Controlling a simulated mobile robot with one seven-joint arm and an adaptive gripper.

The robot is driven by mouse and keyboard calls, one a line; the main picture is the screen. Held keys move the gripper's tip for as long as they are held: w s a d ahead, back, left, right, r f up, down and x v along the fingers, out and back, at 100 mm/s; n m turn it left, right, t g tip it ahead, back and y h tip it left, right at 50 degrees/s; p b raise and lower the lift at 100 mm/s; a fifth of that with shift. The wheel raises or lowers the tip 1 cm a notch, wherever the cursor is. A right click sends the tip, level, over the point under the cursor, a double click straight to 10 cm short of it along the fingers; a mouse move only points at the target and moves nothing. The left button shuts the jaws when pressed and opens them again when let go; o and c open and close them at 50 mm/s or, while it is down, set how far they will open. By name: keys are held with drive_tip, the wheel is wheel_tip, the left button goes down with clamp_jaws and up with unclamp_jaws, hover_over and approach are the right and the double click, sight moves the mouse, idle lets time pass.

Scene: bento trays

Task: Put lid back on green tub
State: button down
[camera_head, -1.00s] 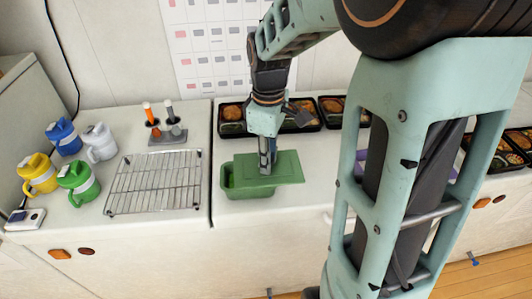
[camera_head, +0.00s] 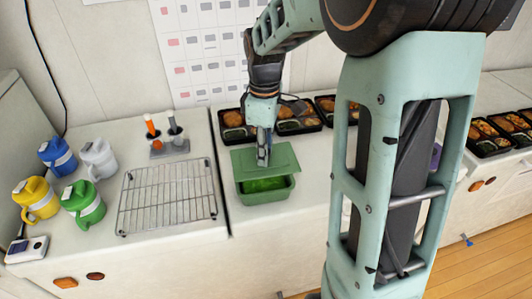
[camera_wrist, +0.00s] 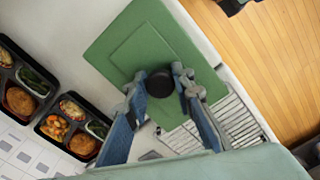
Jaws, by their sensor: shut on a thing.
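The green tub (camera_head: 264,195) stands on the counter right of the wire rack, its front part open and showing bright green contents. The flat green lid (camera_head: 285,157) is above the tub's back part, offset toward the wall; whether it touches the rim I cannot tell. My gripper (camera_head: 263,161) is shut on the lid's knob. In the wrist view the fingers of my gripper (camera_wrist: 162,88) close around the dark round knob (camera_wrist: 160,83) on the green lid (camera_wrist: 132,48). The lid hides the tub's back rim.
A wire rack (camera_head: 168,194) lies left of the tub. Several bento trays (camera_head: 235,128) line the back by the wall. Coloured jugs (camera_head: 84,203) stand at the left, and a holder with utensils (camera_head: 168,148) stands behind the rack. The counter's front edge is close to the tub.

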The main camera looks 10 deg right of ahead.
drive_tip(key=shift+w+f, duration=0.1)
wheel_tip(320, 180, down, 5)
drive_tip(key=b, duration=0.4)
drive_tip(key=shift+r, duration=0.2)
drive_tip(key=shift+f+b, duration=0.45)
drive_tip(key=shift+f, duration=0.35)
drive_tip(key=shift+f+p, duration=0.15)
drive_tip(key=shift+p, duration=0.2)
idle(1.7)
drive_tip(key=c, duration=1.1)
unclamp_jaws()
